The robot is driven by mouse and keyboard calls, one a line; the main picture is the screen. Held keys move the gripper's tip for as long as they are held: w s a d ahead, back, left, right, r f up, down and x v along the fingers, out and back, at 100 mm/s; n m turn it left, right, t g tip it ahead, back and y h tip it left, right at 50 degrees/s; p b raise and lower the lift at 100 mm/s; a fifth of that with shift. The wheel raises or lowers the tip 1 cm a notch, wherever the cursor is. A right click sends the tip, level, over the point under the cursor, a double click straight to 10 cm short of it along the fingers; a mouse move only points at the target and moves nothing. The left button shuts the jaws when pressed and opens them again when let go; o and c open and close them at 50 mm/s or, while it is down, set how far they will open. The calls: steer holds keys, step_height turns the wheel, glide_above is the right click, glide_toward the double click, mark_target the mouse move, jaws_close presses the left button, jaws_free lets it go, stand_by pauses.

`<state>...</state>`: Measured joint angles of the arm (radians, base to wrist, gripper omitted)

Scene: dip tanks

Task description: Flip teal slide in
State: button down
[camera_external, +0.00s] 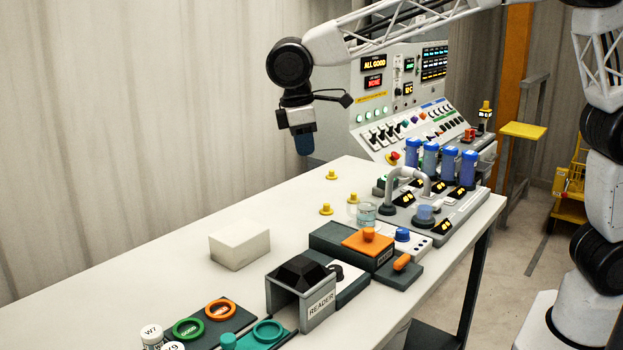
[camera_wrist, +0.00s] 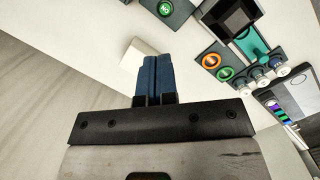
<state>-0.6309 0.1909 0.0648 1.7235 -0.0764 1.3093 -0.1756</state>
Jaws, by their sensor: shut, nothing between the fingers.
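The teal slide (camera_external: 264,336) shows at the bottom of the external view, in front of the reader (camera_external: 304,290), with a round teal ring and a teal knob on it. It also shows in the wrist view (camera_wrist: 251,44) as a flat teal piece sticking out from the reader's dark housing (camera_wrist: 226,19). My gripper (camera_external: 304,147) hangs in the air over the far left side of the table, pointing down, well away from the slide. Its blue fingers (camera_wrist: 152,78) are together and empty in the wrist view.
A white block (camera_external: 239,245) stands on the table left of the reader. Green and orange rings (camera_external: 219,309) and white-capped jars (camera_external: 152,335) are near the slide. An orange-lidded box (camera_external: 367,242), glass beaker and pipe stand farther back. The left table surface is mostly clear.

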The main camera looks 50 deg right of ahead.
steer(key=s+a+f+n+h, duration=0.1)
steer(key=a+f, duration=0.4)
steer(key=a, duration=0.8)
steer(key=s+a+f+n, duration=0.2)
steer(key=a+f, duration=0.3)
steer(key=a, duration=0.7)
steer(key=s+a+f+n+h, duration=0.1)
steer(key=a+f, duration=0.4)
steer(key=a, duration=0.8)
steer(key=s+n, duration=0.1)
steer(key=s, duration=0.1)
steer(key=shift+s+a+f+h, duration=0.15)
steer(key=shift+s+a+h, duration=0.15)
steer(key=shift+f, duration=0.15)
steer(key=shift+x, duration=4.85)
steer(key=shift+s, duration=0.1)
steer(key=shift+d, duration=0.1)
glide_above(258, 325)
steer(key=shift+s, duration=0.1)
steer(key=shift+f, duration=0.1)
